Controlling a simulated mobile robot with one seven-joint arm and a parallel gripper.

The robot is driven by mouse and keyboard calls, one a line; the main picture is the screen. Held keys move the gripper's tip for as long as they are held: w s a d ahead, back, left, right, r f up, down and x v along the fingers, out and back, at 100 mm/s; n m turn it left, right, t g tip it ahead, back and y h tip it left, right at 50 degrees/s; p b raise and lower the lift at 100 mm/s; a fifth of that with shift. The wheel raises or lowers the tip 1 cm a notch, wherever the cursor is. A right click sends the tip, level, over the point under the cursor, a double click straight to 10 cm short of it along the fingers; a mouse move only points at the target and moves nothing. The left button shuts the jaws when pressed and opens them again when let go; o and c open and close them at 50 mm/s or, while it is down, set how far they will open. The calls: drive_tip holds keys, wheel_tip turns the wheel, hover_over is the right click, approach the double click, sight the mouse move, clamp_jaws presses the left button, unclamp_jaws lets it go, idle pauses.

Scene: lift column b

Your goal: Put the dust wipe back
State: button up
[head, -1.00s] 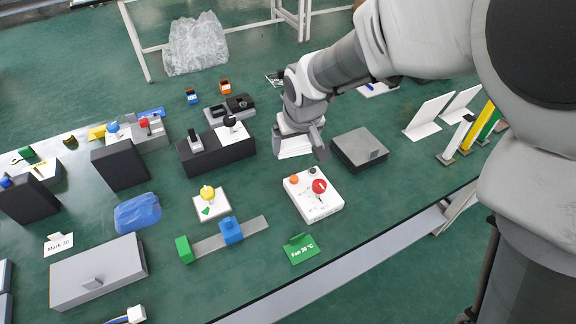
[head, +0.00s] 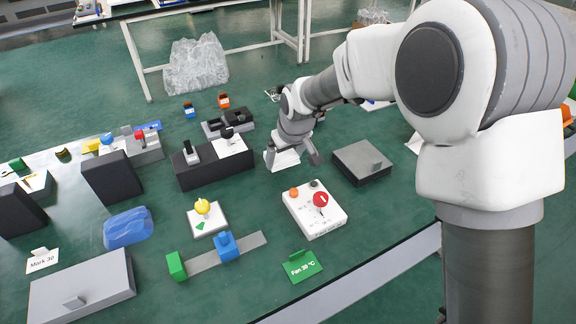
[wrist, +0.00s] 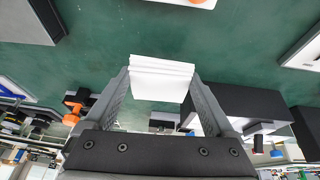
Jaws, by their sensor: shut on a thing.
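The dust wipe appears to be the white folded stack (wrist: 161,78) in the wrist view, with layered edges. My gripper (wrist: 160,85) is shut on it, one finger at each side. In the head view the white wipe (head: 284,160) hangs below my gripper (head: 292,156), between a long black box and a flat grey box. Whether it touches the table is not clear from these views.
The long black box (head: 190,174) is close on the left, the flat grey box (head: 348,171) on the right. A white control box (head: 330,222) with a red knob stands in front. Green surface around the wipe is clear.

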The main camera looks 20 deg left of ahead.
sight(286, 164)
drive_tip(key=shift+f+b, duration=0.55)
drive_tip(key=shift+f, duration=1.5)
drive_tip(key=shift+f, duration=0.1)
drive_tip(key=o, duration=1)
drive_tip(key=shift+r, duration=0.25)
drive_tip(key=p+v, duration=0.2)
drive_tip(key=v, duration=0.9)
drive_tip(key=shift+r+p, duration=0.3)
drive_tip(key=shift+r, duration=0.05)
drive_tip(key=shift+d, duration=0.15)
